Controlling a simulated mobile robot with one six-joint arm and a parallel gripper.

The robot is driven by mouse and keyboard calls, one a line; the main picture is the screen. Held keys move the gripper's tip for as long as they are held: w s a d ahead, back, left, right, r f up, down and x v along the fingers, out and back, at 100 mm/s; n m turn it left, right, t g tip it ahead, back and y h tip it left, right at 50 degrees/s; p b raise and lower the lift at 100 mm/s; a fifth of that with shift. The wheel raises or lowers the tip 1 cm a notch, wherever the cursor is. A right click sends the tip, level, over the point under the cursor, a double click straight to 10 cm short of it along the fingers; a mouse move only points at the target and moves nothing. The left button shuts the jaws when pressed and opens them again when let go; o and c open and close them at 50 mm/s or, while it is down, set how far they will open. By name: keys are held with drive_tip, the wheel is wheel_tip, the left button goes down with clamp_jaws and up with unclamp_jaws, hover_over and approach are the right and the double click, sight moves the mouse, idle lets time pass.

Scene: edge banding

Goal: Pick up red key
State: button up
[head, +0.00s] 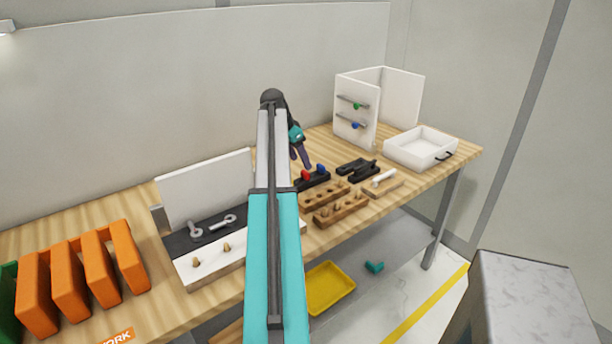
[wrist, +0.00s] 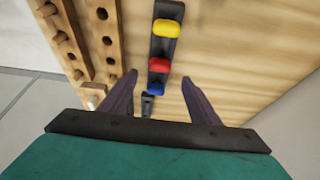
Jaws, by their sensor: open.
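The red key (wrist: 159,65) sits in a black holder (wrist: 162,47), between a yellow key (wrist: 167,28) and a blue key (wrist: 156,92) in the wrist view. My gripper (wrist: 158,79) is open and empty. In the wrist view, its two dark fingers lie on either side of the key row, with the red key just beyond the fingertips. Contact cannot be seen.
Wooden peg blocks (head: 341,209) lie close in front of the holder, and a black clamp-like part (head: 358,170) lies to its right. A white panel box (head: 356,122) and white tray (head: 421,148) stand farther right. Bare wood lies beside the holder.

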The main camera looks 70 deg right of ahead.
sight(305, 171)
drive_tip(key=shift+s+d+f, duration=0.1)
drive_tip(key=shift+f, duration=0.1)
idle(0.3)
drive_tip(key=shift+p+x, duration=1)
drive_tip(key=shift+x, duration=1.45)
drive_tip(key=c, duration=1.1)
drive_tip(key=shift+c, duration=0.2)
drive_tip(key=shift+r, duration=0.1)
drive_tip(key=shift+r+b, duration=0.75)
drive_tip(key=shift+r, duration=0.85)
drive_tip(key=s+a+r+b, duration=0.1)
drive_tip(key=s+a+b, duration=0.1)
drive_tip(key=a, duration=1.4)
drive_tip(key=shift+s+r+b, duration=0.2)
drive_tip(key=shift+r+b, duration=0.1)
drive_tip(key=shift+b, duration=0.45)
